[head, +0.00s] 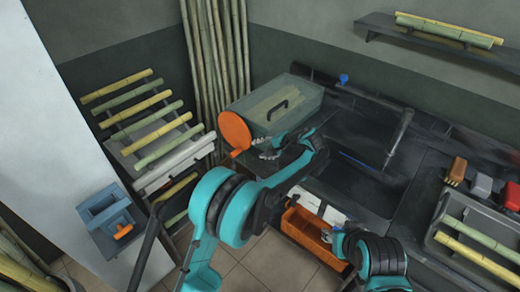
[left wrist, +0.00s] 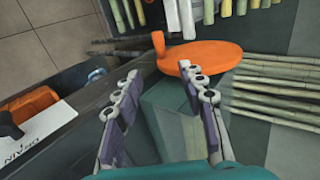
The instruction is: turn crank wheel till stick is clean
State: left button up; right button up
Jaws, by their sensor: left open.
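The orange crank wheel (head: 235,130) stands at the left front corner of a grey-green box (head: 296,103) with a dark handle on its top. Its orange knob (head: 236,153) sticks out at the lower edge. In the left wrist view the wheel (left wrist: 208,56) and its knob (left wrist: 160,46) lie just beyond my fingertips. My left gripper (head: 265,149) is open and empty, just right of the wheel, with its fingers (left wrist: 158,82) apart. My right gripper (head: 334,238) is by the orange bin, and its finger opening is unclear. I cannot make out a stick in the press.
A rack of cane sticks (head: 143,118) stands left, with tall canes (head: 217,60) in the corner. A blue device (head: 106,214) sits lower left. An orange bin (head: 306,236) is below the counter. A tray with canes (head: 474,247) and small brushes lie right.

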aim_at(243, 150)
pick_arm(q)
jog(key=shift+w+f, duration=0.1)
jog(key=shift+f, duration=0.1)
jog(key=c, duration=0.7)
jog(key=f, duration=0.1)
jog(key=a+f+t, duration=0.1)
jog(key=w+a+f+m+t+h, duration=0.1)
jog(key=f, duration=0.1)
jog(key=shift+w, duration=0.1)
grip_shut()
jog(key=s+a+f+m+t+h+b, duration=0.1)
jog(key=s+a+f+m+t+h, duration=0.15)
jog(key=s+m+t+h, duration=0.35)
jog(key=shift+n+t, duration=0.3)
jog(key=shift+n, duration=0.1)
jog(key=shift+w+a+f+b, duration=0.55)
jog(key=shift+w+a+f, duration=0.15)
jog(key=shift+w, duration=1.35)
jog(key=shift+w+a+f+b, duration=0.6)
jog(key=shift+w+a+f, duration=0.1)
jog(key=shift+w, duration=1.35)
jog(key=shift+w+a+f+b, duration=0.55)
jog(key=shift+w+a+f, duration=0.15)
jog(key=shift+w, duration=1.35)
jog(key=shift+w+f, duration=0.1)
